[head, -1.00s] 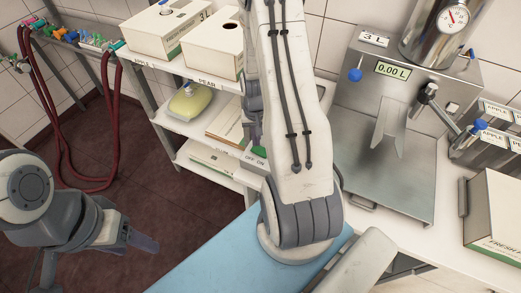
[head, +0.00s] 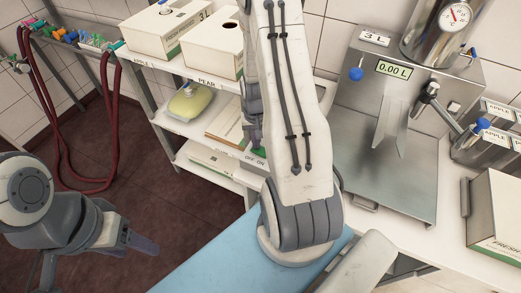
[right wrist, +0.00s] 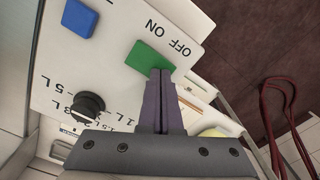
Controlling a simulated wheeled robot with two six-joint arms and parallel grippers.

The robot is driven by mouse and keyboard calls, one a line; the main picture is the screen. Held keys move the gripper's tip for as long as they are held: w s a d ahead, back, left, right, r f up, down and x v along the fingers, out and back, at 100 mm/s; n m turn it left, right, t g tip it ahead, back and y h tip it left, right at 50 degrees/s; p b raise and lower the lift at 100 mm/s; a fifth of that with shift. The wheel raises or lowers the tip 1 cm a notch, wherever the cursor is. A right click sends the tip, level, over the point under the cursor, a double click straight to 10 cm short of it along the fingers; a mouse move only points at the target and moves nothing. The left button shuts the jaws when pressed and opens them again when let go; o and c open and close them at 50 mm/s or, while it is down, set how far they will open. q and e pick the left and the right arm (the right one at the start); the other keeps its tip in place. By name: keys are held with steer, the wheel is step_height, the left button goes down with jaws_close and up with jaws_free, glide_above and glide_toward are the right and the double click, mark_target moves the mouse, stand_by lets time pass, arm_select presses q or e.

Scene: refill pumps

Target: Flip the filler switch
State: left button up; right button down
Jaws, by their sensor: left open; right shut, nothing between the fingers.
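In the right wrist view, a white control panel (right wrist: 112,62) carries a green switch (right wrist: 150,59) beside the upside-down words ON and OFF. My right gripper (right wrist: 160,74) is shut and empty, its fingertips at the lower edge of the green switch. Whether they touch it I cannot tell. In the head view, my right arm hides most of the panel and the gripper; a small OFF ON label (head: 255,159) shows beside it. The steel filler (head: 425,68) has a display (head: 394,68) reading 0.00 L. My left gripper (head: 148,243) is open, low at the left, away from the filler.
The panel also has a blue button (right wrist: 79,18) and a black knob (right wrist: 88,105) with litre marks. Shelves with cartons (head: 165,25) stand left of my right arm. Red hoses (head: 65,130) hang at the far left. Another carton (head: 497,215) stands at the right.

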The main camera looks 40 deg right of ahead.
steer(key=shift+f, duration=0.25)
steer(key=shift+r, duration=0.15)
steer(key=shift+r+p, duration=2.8)
steer(key=shift+r, duration=0.65)
steer(key=a+r+n+b, duration=0.3)
steer(key=a, duration=0.7)
steer(key=a+r+n+b, duration=0.3)
steer(key=a+n, duration=0.1)
steer(key=a, duration=0.5)
steer(key=s+a+r+n+b, duration=0.1)
steer(key=s+a+n+b, duration=0.1)
steer(key=s+a, duration=0.4)
steer(key=s+a+r+n+y+b, duration=0.1)
steer(key=s+a+n, duration=0.4)
steer(key=s, duration=0.5)
steer(key=shift+s+a+r+n+b, duration=0.15)
steer(key=shift+a+r+n+b, duration=0.2)
steer(key=shift+r+b, duration=0.55)
